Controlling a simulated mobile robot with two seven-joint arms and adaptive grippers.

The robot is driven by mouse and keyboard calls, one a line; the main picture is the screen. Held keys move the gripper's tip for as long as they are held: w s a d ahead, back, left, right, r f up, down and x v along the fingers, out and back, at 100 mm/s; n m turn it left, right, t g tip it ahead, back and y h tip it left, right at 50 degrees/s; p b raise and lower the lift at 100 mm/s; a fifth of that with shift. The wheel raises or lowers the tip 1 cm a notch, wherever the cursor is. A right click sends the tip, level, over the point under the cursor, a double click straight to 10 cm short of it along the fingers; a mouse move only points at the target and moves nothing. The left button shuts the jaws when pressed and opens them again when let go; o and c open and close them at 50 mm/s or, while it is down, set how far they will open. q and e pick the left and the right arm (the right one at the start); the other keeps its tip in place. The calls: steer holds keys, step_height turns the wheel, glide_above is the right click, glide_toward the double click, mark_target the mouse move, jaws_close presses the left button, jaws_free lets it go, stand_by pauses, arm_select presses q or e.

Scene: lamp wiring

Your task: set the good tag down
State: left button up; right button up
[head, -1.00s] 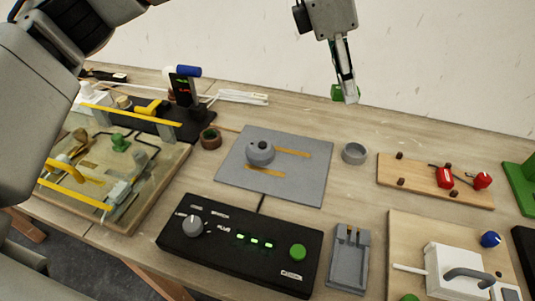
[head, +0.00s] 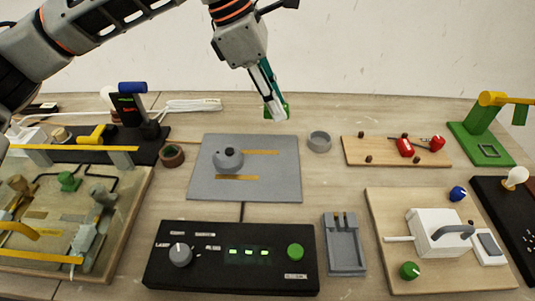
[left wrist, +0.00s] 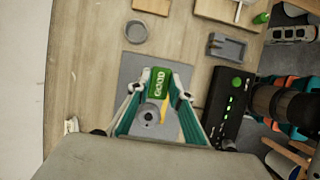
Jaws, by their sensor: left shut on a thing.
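The good tag (left wrist: 158,84) is a small green block with the word GOOD on it. My left gripper (left wrist: 157,100) is shut on it, and it sits between the teal fingertips. In the head view my left gripper (head: 270,98) hangs above the back of the table, with the green tag (head: 287,110) partly hidden behind its fingers. In that view they appear above the back right corner of the grey mat (head: 285,185), seemingly clear of the table. The right gripper is not seen.
A grey round fixture (head: 228,159) stands on the mat between yellow strips. A grey ring (head: 319,142) is right of the mat. A black control box (head: 215,275) and grey holder (head: 345,258) are in front. Bare wood lies behind the mat.

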mark_target(280, 164)
arm_select(q)
step_height(280, 164, down, 14)
steer(key=shift+f+b, duration=0.2)
steer(key=shift+b, duration=0.15)
steer(key=o, duration=0.5)
steer(key=shift+f, duration=0.1)
steer(key=shift+c, duration=0.2)
steer(key=o, duration=0.4)
steer(key=v, duration=1.2)
steer(key=shift+p, duration=0.3)
steer(key=shift+a, duration=0.1)
